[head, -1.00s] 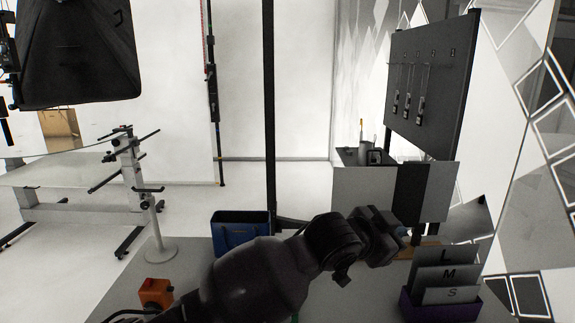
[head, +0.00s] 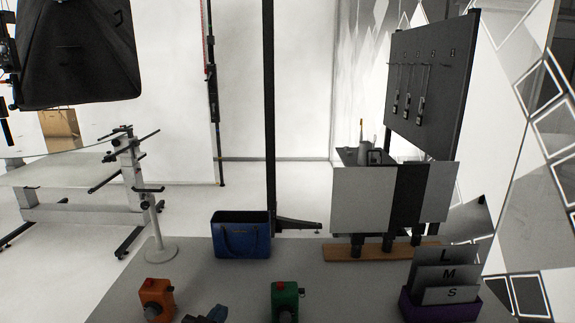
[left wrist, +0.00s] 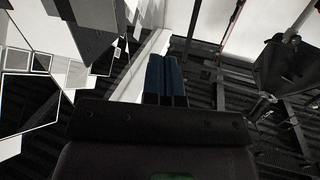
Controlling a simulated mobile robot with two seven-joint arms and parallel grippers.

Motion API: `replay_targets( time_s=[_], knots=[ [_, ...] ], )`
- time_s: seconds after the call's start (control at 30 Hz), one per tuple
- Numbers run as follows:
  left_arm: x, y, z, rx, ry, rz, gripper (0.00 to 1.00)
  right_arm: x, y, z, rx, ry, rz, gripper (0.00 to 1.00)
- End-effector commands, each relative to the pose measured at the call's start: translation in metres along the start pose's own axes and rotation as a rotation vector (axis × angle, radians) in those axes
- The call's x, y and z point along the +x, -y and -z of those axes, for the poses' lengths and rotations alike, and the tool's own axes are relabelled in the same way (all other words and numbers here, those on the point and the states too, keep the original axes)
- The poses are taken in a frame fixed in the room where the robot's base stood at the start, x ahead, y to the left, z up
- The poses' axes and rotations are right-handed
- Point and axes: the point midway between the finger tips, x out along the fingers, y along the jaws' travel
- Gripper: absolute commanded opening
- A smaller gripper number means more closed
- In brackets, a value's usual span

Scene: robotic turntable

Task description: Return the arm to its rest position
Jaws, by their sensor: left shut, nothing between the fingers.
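My left gripper (head: 213,314) shows only in part at the bottom edge of the head view, low over the near side of the grey table (head: 190,262). The rest of the left arm is out of the head view. My right gripper is in neither view.
A blue bag (head: 241,240) stands on the table beside a dark vertical pole (head: 269,120). A purple holder (head: 440,308) with L, M and S cards is at the right. A grey-and-black stand (head: 362,200) sits on a wooden base behind. The table's middle is clear.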

Motion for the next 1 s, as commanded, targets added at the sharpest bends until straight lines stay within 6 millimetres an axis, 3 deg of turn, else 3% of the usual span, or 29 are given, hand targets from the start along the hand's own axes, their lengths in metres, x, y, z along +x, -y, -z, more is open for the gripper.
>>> replay_targets(
  time_s=[0.03,0.3,0.5,0.7,1.0],
  knots=[
    [-0.018,0.011,-0.023,-0.008,0.043,0.035,0.0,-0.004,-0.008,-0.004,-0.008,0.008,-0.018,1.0],
    [-0.117,0.052,-0.123,-0.051,0.263,0.175,0.0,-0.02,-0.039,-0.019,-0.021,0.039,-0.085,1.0],
    [-0.191,0.054,-0.182,-0.083,0.419,0.228,0.0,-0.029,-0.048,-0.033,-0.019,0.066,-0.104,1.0],
    [-0.229,0.046,-0.207,-0.101,0.495,0.239,0.0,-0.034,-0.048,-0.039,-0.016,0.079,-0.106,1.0],
    [-0.233,0.045,-0.21,-0.104,0.505,0.24,0.0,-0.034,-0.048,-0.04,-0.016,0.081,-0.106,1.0]
  ],
)
